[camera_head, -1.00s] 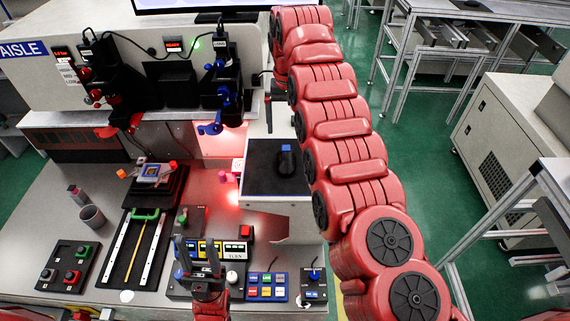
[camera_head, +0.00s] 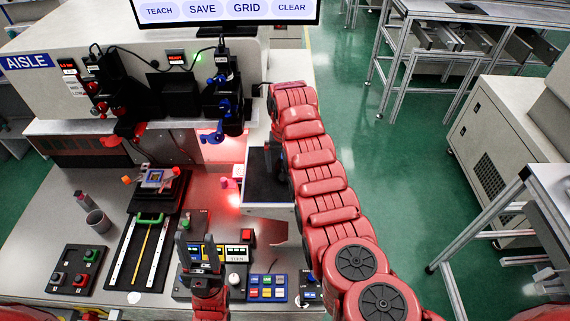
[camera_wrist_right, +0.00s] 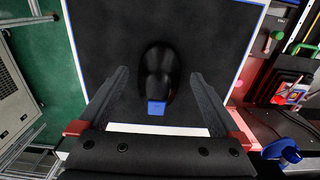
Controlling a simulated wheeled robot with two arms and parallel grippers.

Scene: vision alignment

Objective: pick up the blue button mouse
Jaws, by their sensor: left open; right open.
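The mouse (camera_wrist_right: 155,70) is black with a blue button (camera_wrist_right: 156,107) and lies on a black mat (camera_wrist_right: 215,35) in the right wrist view. My right gripper (camera_wrist_right: 160,76) is open, with one finger on each side of the mouse and a gap on both sides. I cannot tell how high the fingertips are above the mat. In the head view the mat (camera_head: 262,194) shows partly, and my right arm hides the mouse. My left gripper (camera_head: 198,247) is open and empty, in front of a button panel (camera_head: 238,252).
A machine with black and blue fixtures (camera_head: 228,100) stands behind and left of the mat.

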